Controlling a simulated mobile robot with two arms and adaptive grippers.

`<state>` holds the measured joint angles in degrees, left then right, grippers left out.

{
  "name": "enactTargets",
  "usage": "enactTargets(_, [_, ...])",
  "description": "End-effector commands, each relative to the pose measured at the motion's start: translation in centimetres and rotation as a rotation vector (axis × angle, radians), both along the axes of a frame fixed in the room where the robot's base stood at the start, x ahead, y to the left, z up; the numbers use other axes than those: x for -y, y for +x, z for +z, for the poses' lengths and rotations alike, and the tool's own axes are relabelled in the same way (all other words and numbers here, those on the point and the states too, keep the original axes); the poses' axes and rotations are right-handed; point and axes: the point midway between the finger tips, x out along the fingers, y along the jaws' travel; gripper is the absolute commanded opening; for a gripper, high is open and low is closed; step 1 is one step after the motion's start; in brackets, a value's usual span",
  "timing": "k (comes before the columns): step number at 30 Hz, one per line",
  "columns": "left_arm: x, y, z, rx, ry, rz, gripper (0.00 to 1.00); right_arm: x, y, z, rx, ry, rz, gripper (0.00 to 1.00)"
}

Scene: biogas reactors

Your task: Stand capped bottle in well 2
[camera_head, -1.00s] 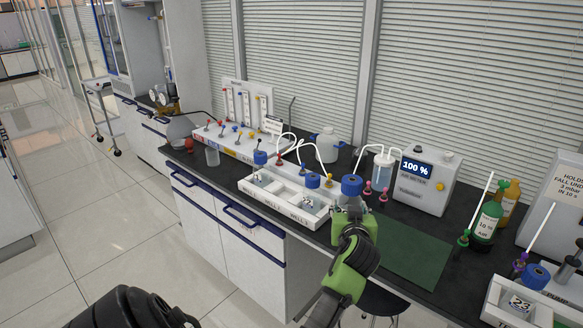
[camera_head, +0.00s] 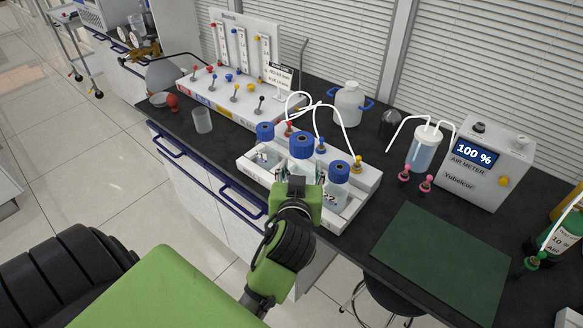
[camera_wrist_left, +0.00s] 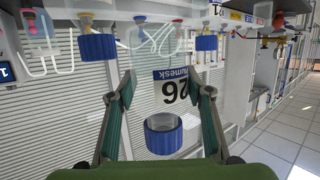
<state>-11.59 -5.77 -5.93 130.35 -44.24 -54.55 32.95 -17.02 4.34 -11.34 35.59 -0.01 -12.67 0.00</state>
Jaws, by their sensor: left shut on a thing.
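My left gripper (camera_head: 297,186) is shut on an upright bottle with a blue cap (camera_head: 301,145). In the left wrist view, which is upside down, the bottle's label (camera_wrist_left: 172,88) reading 26 shows between the fingers. The bottle is at the middle well of the white rack (camera_head: 368,180); its base is hidden by my gripper, so I cannot tell whether it touches the well floor. Another blue-capped bottle (camera_head: 265,133) stands in the left well, and one labelled 22 (camera_head: 338,174) in the right well. My right gripper is not in view.
White tubes arch behind the rack, with coloured connectors close to the bottles. A valve panel (camera_head: 240,98) and beaker (camera_head: 202,120) are at left, a white jug (camera_head: 349,104) behind. The air meter (camera_head: 483,163) is at right. A green mat (camera_head: 440,262) lies clear.

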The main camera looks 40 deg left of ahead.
Motion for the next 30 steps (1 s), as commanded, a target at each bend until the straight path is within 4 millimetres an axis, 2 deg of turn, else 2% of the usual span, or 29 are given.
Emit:
enactTargets(6, [-3.3,4.4,-1.6,0.001,0.008,0.002,0.14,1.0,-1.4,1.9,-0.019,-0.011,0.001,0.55])
enactTargets(9, [-4.7,6.2,-2.7,0.001,0.008,0.002,0.14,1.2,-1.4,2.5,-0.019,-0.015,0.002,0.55])
enactTargets(15, [-6.2,8.5,-6.5,0.0,0.004,0.002,0.14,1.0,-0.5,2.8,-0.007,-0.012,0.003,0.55])
enactTargets(25, [-7.3,10.1,-8.9,0.002,0.003,0.002,0.14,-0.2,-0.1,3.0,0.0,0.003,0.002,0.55])
enactTargets(30, [-7.4,10.1,-11.2,-0.001,0.002,0.002,0.14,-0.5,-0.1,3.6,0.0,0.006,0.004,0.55])
